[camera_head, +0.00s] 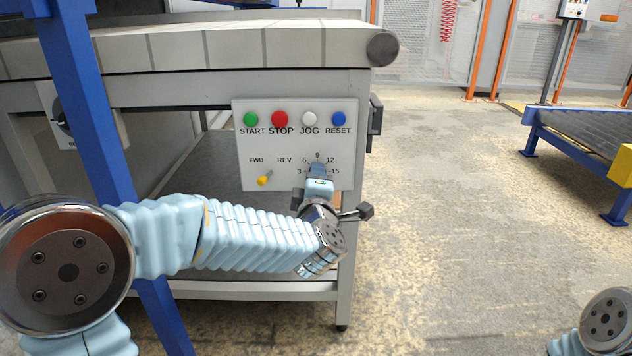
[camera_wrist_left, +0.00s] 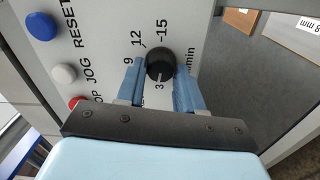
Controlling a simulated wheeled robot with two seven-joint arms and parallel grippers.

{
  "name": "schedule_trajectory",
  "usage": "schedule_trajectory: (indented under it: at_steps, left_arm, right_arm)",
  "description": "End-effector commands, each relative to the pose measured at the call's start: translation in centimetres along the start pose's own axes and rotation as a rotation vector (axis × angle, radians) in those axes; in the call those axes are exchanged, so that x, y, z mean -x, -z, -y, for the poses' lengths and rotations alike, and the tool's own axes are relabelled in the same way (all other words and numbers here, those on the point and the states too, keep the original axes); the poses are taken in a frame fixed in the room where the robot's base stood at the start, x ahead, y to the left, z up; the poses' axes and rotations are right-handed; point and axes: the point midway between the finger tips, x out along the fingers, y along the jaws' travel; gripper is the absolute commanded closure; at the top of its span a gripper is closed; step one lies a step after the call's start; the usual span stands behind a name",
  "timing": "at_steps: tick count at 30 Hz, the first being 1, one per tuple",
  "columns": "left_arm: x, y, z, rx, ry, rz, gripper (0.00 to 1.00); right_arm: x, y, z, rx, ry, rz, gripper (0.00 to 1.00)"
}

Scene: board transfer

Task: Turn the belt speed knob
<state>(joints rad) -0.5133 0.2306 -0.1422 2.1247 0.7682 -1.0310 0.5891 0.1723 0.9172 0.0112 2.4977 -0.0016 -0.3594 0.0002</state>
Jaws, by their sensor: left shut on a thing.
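The belt speed knob (camera_wrist_left: 160,66) is round and black, with a dial of numbers around it. It sits at the lower right of the light control panel (camera_head: 296,130). My left gripper (camera_head: 318,172) is at the knob and covers it in the head view. In the left wrist view the blue fingers (camera_wrist_left: 160,82) stand on either side of the knob and are shut on it. A pale mark on the knob points towards 3. My right gripper is not in view; only part of my right arm shows at the lower right.
Above the dial are the green START (camera_head: 250,119), red STOP (camera_head: 279,118), white JOG (camera_head: 309,118) and blue RESET (camera_head: 338,118) buttons. A yellow FWD/REV lever (camera_head: 265,180) is left of the knob. A blue post (camera_head: 88,100) stands at the left. Open floor lies to the right.

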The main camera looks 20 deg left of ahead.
Motion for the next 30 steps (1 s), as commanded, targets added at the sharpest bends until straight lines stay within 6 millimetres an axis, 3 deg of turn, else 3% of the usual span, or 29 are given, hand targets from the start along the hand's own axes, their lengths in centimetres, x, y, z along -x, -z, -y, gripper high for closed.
schedule_trajectory:
  at_steps: [12,27,28,30]
  left_arm:
    - [-0.01,0.05,0.13,0.155,0.001,-0.002,0.94]
    - [-0.02,0.05,0.15,0.17,0.001,-0.002,0.94]
    - [-0.02,0.06,0.16,0.17,0.001,-0.002,0.59]
    - [-0.02,0.05,0.15,0.169,0.001,-0.002,0.48]
  right_arm:
    - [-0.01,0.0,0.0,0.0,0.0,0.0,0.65]
    - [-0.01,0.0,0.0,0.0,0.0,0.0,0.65]
    - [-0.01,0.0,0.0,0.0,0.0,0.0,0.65]
    - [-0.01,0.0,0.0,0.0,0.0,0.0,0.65]
